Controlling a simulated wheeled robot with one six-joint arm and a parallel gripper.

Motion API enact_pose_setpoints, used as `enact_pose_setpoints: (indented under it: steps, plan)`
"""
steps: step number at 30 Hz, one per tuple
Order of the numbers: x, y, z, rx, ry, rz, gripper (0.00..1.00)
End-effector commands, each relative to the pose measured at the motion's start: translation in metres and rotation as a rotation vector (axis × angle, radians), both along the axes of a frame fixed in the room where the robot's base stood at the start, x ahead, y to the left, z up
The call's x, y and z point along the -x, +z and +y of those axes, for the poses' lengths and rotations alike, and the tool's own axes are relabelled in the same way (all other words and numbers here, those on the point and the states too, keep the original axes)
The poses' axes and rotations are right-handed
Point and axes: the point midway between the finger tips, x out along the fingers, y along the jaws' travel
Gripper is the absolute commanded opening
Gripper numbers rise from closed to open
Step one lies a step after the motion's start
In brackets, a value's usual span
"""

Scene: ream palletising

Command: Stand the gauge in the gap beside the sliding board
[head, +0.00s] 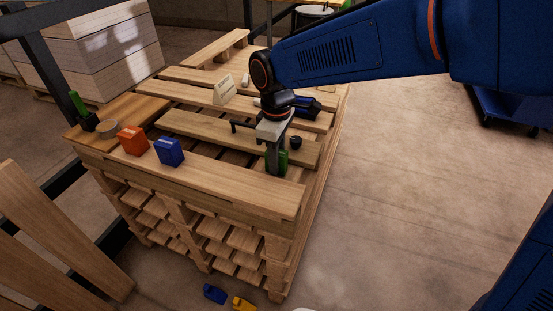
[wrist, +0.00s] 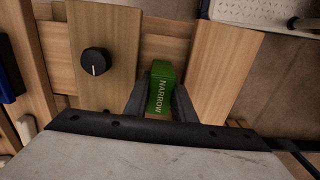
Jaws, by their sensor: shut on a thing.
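My gripper (head: 276,165) is shut on the green gauge (head: 283,160), at the near right part of the pallet top. In the wrist view the gauge (wrist: 160,90) reads "NARROW" and sits between the two dark fingers. The sliding board (wrist: 108,25) carries a black knob (wrist: 95,61) and lies left of the gauge there. A fixed board (wrist: 222,60) lies to its right. The gauge is over the gap between these boards. I cannot tell how far down it reaches. In the head view the knob (head: 296,142) shows just beyond my gripper.
An orange block (head: 132,140) and a blue block (head: 169,151) stand on the near board, left of my gripper.

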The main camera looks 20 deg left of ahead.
Motion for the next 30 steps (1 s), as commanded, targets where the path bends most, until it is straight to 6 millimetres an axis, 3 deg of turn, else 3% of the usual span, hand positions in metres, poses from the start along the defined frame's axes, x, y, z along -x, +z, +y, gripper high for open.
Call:
enact_pose_setpoints:
  steps: [3,4,17,30]
  plan:
    - [0.0,-0.003,0.0,0.001,0.0,0.0,0.01]
    - [0.0,-0.002,0.0,0.0,0.0,0.0,0.3]
    - [0.0,0.005,0.0,-0.002,0.0,-0.001,0.31]
    - [0.0,0.082,0.0,-0.003,0.0,-0.002,0.31]
